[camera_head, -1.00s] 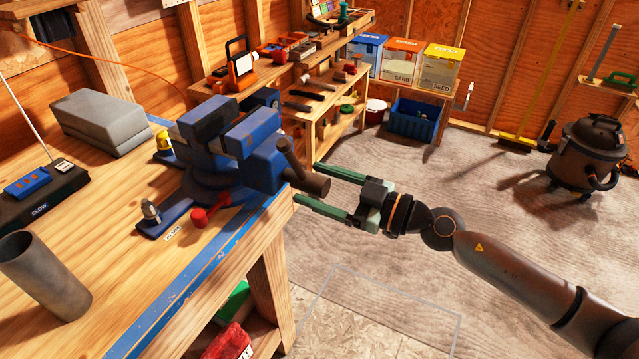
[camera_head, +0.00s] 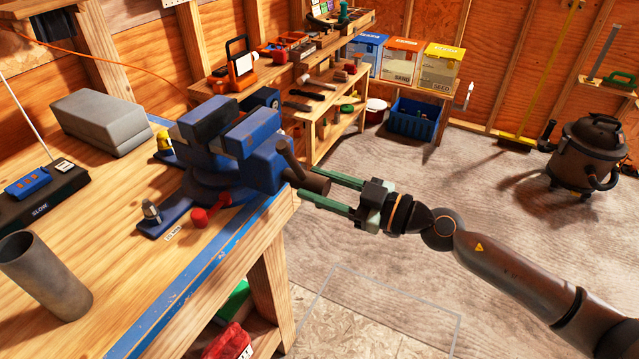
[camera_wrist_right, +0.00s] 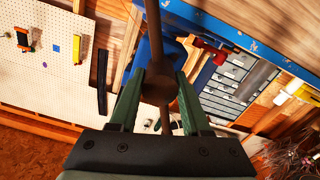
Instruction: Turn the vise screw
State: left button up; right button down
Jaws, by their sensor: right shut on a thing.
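A blue vise (camera_head: 232,150) is mounted at the right front edge of the wooden workbench. Its brown screw end (camera_head: 318,184) sticks out towards the right, with a brown bar handle (camera_head: 290,158) slanting across it. My right gripper (camera_head: 330,190) reaches in from the right, and its green fingers are shut on the screw end. In the right wrist view the round brown screw end (camera_wrist_right: 157,88) sits between the two fingers of my right gripper (camera_wrist_right: 160,90), with the bar passing behind it. My left gripper is not in view.
A black shop vacuum (camera_head: 588,152) stands at the far right. The floor right of the bench is clear.

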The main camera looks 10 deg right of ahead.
jog(key=n+p, duration=0.2)
jog(key=n, duration=0.1)
jog(key=shift+r, duration=0.15)
jog(key=shift+n+p, duration=0.7)
jog(key=shift+n, duration=1.1)
jog(key=shift+c, duration=1.9)
grip_release()
jog(key=shift+s, duration=0.1)
